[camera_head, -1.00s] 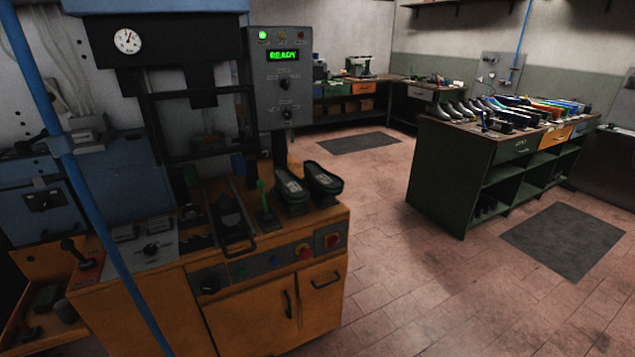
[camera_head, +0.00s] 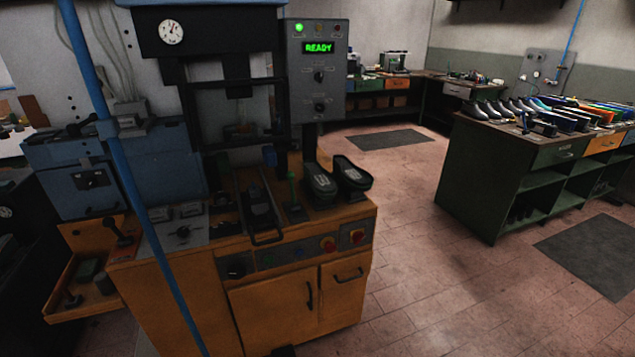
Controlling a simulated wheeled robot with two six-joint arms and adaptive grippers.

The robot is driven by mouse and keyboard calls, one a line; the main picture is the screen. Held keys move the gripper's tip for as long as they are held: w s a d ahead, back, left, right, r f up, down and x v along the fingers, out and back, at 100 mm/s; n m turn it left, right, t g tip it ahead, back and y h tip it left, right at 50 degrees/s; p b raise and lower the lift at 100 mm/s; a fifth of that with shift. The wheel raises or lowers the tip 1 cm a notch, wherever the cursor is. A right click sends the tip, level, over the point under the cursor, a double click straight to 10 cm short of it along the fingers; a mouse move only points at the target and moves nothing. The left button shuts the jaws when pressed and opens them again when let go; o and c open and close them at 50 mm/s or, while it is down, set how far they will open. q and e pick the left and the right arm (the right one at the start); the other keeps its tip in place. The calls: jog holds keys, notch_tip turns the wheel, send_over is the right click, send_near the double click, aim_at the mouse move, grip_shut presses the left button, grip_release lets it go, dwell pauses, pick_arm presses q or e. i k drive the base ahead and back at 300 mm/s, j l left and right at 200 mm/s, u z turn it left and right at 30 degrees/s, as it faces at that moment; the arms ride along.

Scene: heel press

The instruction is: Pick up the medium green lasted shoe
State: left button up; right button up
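Two dark, slightly greenish shoe-shaped pieces with pale labels, a left one (camera_head: 320,184) and a right one (camera_head: 352,174), stand side by side on the orange press cabinet (camera_head: 190,290). I cannot tell whether either is the medium green lasted shoe. A row of dark and grey shoes (camera_head: 497,108) stands on the green workbench (camera_head: 470,180) at the right, too small to tell size or green shade. Neither of my grippers is clearly in view.
The blue and black press (camera_head: 215,50) has a control box reading READY (camera_head: 319,48). A blue pole (camera_head: 135,195) crosses the left foreground. Colored items (camera_head: 555,118) crowd the workbench top. Open tiled floor (camera_head: 430,270) lies between cabinet and workbench.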

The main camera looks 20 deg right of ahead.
aim_at(324, 185)
jog(key=i+l+u, duration=0.5)
jog(key=l+u, duration=0.25)
jog(key=l, duration=0.15)
jog(key=i+l+u, duration=0.2)
jog(key=l, duration=0.2)
jog(key=k+j, duration=0.05)
